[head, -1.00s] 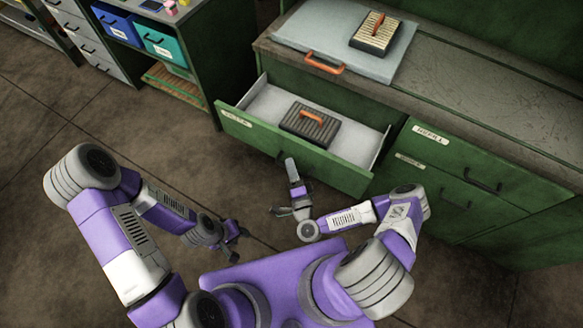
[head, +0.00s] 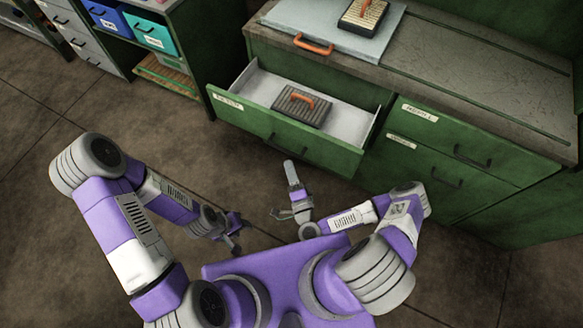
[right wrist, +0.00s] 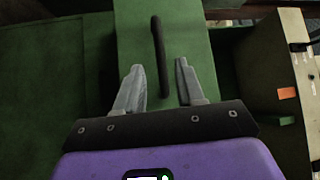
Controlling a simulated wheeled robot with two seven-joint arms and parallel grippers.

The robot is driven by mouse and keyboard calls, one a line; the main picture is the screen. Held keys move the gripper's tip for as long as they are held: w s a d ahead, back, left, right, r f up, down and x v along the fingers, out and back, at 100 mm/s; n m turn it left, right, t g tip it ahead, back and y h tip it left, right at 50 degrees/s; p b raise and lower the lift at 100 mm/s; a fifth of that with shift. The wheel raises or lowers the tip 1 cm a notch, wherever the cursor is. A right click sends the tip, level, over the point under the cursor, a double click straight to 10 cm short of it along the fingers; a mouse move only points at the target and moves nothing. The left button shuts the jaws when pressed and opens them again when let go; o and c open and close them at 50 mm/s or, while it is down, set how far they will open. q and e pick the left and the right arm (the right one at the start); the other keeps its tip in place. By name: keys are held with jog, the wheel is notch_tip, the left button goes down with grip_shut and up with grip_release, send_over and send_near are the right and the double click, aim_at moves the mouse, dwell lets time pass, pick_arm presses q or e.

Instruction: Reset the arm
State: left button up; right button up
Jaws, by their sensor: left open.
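My left gripper (head: 238,235) hangs low at the left, over the floor, with its fingers apart and nothing visible between them. My right gripper (head: 284,192) is in front of the open drawer, apart from it. In the right wrist view its two fingers (right wrist: 160,66) are spread and empty. A dark bar handle (right wrist: 161,55) on a green front shows beyond them, not gripped.
A shelf with blue (head: 109,18) and teal (head: 149,33) bins stands left. Floor around me is clear.

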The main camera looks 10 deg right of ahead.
dwell(0.3)
jog(key=s+a+f+n+g+y, duration=0.4)
jog(key=a+f+n+g+y, duration=0.25)
jog(key=n+g, duration=0.4)
jog(key=s+d+r+n+g+h+p, duration=0.1)
jog(key=s+d+n+g+h, duration=0.1)
jog(key=s+d+g, duration=0.4)
jog(key=s+g+h, duration=0.1)
jog(key=s+g, duration=0.1)
jog(key=shift+s+g+h, duration=0.35)
jog(key=shift+s, duration=0.05)
